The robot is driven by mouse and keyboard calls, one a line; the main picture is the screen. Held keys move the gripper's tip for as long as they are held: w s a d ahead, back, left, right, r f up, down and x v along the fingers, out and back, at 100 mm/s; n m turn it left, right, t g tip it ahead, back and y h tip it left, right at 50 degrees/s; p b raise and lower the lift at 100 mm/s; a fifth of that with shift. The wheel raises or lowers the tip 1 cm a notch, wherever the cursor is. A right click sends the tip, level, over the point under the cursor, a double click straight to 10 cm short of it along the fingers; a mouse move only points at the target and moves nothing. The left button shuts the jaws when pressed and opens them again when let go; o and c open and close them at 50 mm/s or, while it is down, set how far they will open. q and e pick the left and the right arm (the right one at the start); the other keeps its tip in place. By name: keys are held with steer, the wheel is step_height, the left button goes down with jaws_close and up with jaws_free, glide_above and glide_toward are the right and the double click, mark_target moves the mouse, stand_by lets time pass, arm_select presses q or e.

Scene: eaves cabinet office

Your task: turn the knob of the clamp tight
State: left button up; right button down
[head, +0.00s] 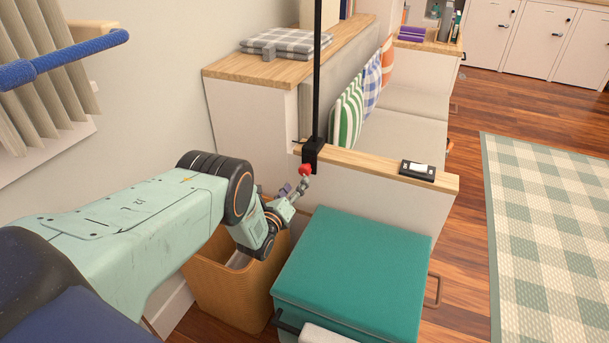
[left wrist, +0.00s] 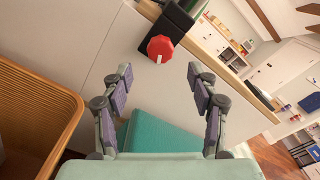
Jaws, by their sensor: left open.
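The black clamp (head: 312,153) grips the edge of a wooden ledge, with a black pole standing up from it. Its red knob (head: 305,169) is on the near side, low on the clamp. In the left wrist view the red knob (left wrist: 160,48) has a white mark, and the black clamp body (left wrist: 179,18) is above it. My left gripper (head: 297,187) is just short of the knob. In the left wrist view the left gripper (left wrist: 160,80) is open and empty, its fingers apart on either side below the knob. My right gripper is not in view.
A wooden ledge (head: 378,170) carries a small black device (head: 417,170). A teal-topped box seat (head: 355,255) stands below it, and a woven bin (head: 230,290) is under my left arm. A bench with striped cushions (head: 347,112) lies behind the ledge.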

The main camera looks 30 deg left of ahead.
mark_target(303, 173)
arm_select(q)
steer(key=shift+w+d+r+b, duration=0.1)
steer(key=shift+w+r+b, duration=0.15)
steer(key=shift+w, duration=0.2)
steer(key=shift+w+d+r+b, duration=0.1)
steer(key=shift+w+r+b, duration=0.05)
steer(key=shift+w+b, duration=0.25)
steer(key=shift+w+a+f+b, duration=0.3)
steer(key=shift+w+b, duration=0.1)
steer(key=shift+w, duration=0.25)
steer(key=shift+w+a+f+b, duration=0.25)
steer(key=shift+w+b, duration=0.1)
steer(key=shift+w, duration=0.25)
steer(key=shift+w+d+r+b, duration=0.1)
steer(key=shift+w+d+b, duration=0.1)
steer(key=shift+w+b, duration=0.55)
steer(key=shift+w+d+r, duration=0.1)
steer(key=shift+w+r, duration=0.1)
steer(key=shift+w, duration=0.25)
steer(key=shift+w+a+f, duration=0.15)
steer(key=shift+w+a, duration=0.1)
steer(key=shift+a, duration=0.05)
steer(key=shift+d, duration=0.2)
steer(key=shift+r, duration=0.25)
steer(key=shift+c, duration=0.7)
steer(key=shift+a+f, duration=0.15)
steer(key=c, duration=1)
